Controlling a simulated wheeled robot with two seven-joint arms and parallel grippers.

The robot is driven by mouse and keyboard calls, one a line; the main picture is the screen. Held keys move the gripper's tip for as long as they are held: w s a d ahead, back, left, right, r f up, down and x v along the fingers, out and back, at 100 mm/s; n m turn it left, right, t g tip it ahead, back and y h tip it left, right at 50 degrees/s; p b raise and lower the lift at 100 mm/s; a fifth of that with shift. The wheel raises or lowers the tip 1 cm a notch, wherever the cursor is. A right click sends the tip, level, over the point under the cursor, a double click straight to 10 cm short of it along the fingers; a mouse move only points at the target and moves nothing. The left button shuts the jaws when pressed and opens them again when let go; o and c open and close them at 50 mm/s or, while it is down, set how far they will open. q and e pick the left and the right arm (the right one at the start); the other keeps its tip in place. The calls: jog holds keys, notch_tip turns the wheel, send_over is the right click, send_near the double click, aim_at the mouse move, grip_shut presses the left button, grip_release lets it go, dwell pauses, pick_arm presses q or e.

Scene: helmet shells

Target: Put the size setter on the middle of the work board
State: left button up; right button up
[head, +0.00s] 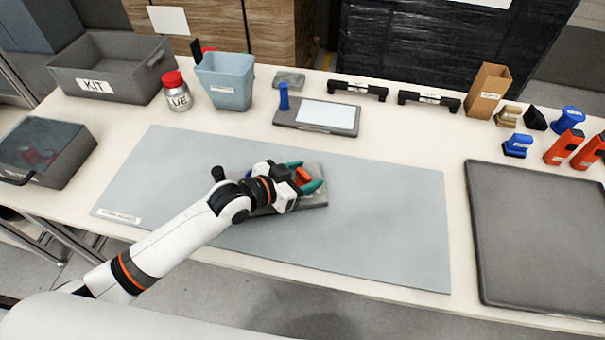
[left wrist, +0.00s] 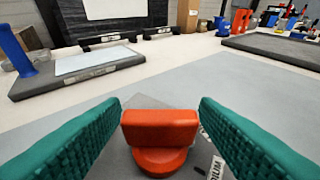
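An orange-red knob with a flat upright grip and a round foot, which I take to be the size setter (head: 303,174), stands on a small grey board (head: 318,198). It also shows in the left wrist view (left wrist: 160,130). My left gripper (head: 304,178) is open, its two green fingers on either side of the knob; I see no clear grip on it. The fingers also show in the left wrist view (left wrist: 160,112). The board lies on a large grey mat (head: 385,220) and is partly hidden by my gripper. My right gripper is not in view.
Behind the mat stand a blue-grey bin (head: 226,85), a jar (head: 176,95) and a tray with a white panel (head: 290,122). A KIT crate (head: 100,85) is at left, a dark flat tray (head: 540,235) at right. The mat's right half is clear.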

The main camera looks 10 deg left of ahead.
pick_arm(q)
jog(key=shift+r, duration=0.15)
notch_tip(320, 180, up, 5)
send_over(264, 211)
jog(key=shift+f, duration=0.2)
dwell(0.7)
